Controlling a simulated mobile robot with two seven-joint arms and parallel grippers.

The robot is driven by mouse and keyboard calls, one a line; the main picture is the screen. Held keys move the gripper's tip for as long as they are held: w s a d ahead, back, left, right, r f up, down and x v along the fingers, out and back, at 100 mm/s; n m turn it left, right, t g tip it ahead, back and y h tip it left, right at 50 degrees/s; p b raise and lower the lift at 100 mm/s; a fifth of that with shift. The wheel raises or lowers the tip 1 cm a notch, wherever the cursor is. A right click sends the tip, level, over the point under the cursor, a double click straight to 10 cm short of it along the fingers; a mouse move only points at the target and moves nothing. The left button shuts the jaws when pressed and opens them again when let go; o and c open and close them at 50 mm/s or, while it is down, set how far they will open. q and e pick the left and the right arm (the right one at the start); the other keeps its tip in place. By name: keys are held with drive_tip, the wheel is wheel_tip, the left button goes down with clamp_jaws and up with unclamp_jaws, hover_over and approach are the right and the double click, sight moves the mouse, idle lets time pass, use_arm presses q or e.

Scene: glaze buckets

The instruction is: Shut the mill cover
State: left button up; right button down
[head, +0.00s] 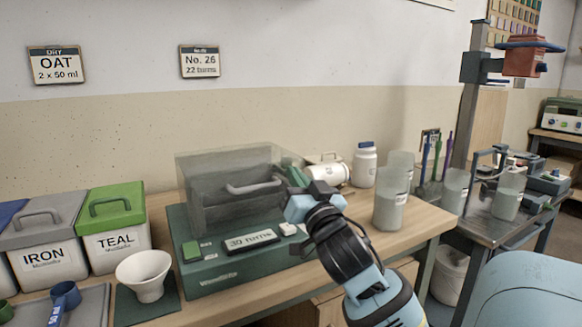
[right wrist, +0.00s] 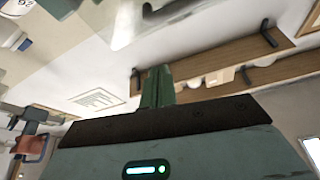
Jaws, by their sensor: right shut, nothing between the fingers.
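The mill stands on the wooden bench in the head view, with a dark green base (head: 205,268), a "30 turns" display (head: 250,242) and small buttons. Its smoky see-through cover (head: 205,163) with a grey handle (head: 253,187) sits over the base; I cannot tell whether it is fully down. My right gripper (head: 297,177) is at the cover's right side, right of the handle, with its green fingers shut and empty. I cannot tell whether they touch the cover. The fingers also show in the right wrist view (right wrist: 157,88). My left gripper is not in view.
A white cup (head: 145,274) and lidded bins marked IRON (head: 43,229) and TEAL (head: 110,224) stand left of the mill. Glaze jars (head: 390,197) and a white bottle (head: 364,165) stand to the right. A metal cart (head: 490,228) is beyond the bench's right end.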

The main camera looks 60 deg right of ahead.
drive_tip(key=v, duration=0.6)
drive_tip(key=shift+r, duration=0.1)
idle(0.3)
